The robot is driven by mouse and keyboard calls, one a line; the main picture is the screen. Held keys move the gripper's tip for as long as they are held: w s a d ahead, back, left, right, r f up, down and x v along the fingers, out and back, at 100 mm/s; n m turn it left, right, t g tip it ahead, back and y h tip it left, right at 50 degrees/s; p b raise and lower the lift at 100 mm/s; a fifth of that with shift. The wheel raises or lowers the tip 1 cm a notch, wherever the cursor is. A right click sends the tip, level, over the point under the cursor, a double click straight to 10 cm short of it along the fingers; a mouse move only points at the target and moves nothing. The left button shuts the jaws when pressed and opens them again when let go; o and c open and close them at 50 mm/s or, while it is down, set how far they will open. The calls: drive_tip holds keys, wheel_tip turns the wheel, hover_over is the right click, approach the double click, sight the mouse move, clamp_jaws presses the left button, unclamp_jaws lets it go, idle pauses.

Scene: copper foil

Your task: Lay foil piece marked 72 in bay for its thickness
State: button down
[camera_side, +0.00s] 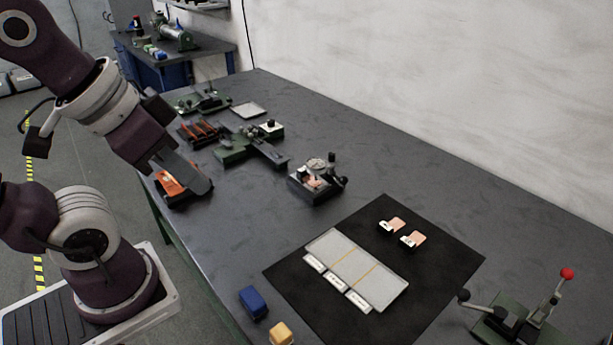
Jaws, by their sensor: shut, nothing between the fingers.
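Two small copper foil pieces with white tags, an upper one (397,222) and a lower one (417,237), lie apart on the black mat (440,265). Their markings are too small to read, so I cannot tell which is 72. A pale tray (340,250) on the mat has three bays split by yellow lines, with white labels along its front edge that I cannot read. The bays look empty. A small dark device (318,193) on the table holds something copper-coloured. My gripper (203,188) is at the left table edge, shut and empty, far from the foils.
Orange and green fixtures (232,152) stand around the table's far left. A blue block (253,302) and a yellow block (281,334) lie at the front left. A lever device with a red knob (567,273) stands at right. The table between fixtures and mat is mostly clear.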

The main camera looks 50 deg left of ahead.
drive_tip(key=c, duration=2.1)
unclamp_jaws()
drive_tip(key=o, duration=0.3)
drive_tip(key=shift+w+r, duration=0.2)
drive_tip(key=shift+w, duration=0.1)
drive_tip(key=o, duration=0.8)
drive_tip(key=w+r+m, duration=0.1)
drive_tip(key=w, duration=0.1)
drive_tip(key=w+a+r+m, duration=0.1)
drive_tip(key=w, duration=0.2)
drive_tip(key=w+m+g, duration=0.1)
drive_tip(key=w, duration=0.2)
drive_tip(key=shift+w+a+r, duration=0.15)
drive_tip(key=shift+a+r, duration=0.25)
drive_tip(key=shift+c, duration=0.2)
drive_tip(key=shift+o, duration=0.6)
drive_tip(key=w+a+m+g, duration=0.1)
drive_tip(key=w+a+m, duration=0.1)
drive_tip(key=w, duration=0.3)
drive_tip(key=shift+w, duration=0.4)
drive_tip(key=m+g, duration=0.4)
drive_tip(key=m, duration=0.8)
hover_over(310, 176)
drive_tip(key=s+a, duration=0.1)
wheel_tip(310, 176, down, 21)
drive_tip(key=shift+a+r, duration=0.1)
wheel_tip(310, 176, down, 7)
drive_tip(key=shift+r, duration=0.1)
clamp_jaws()
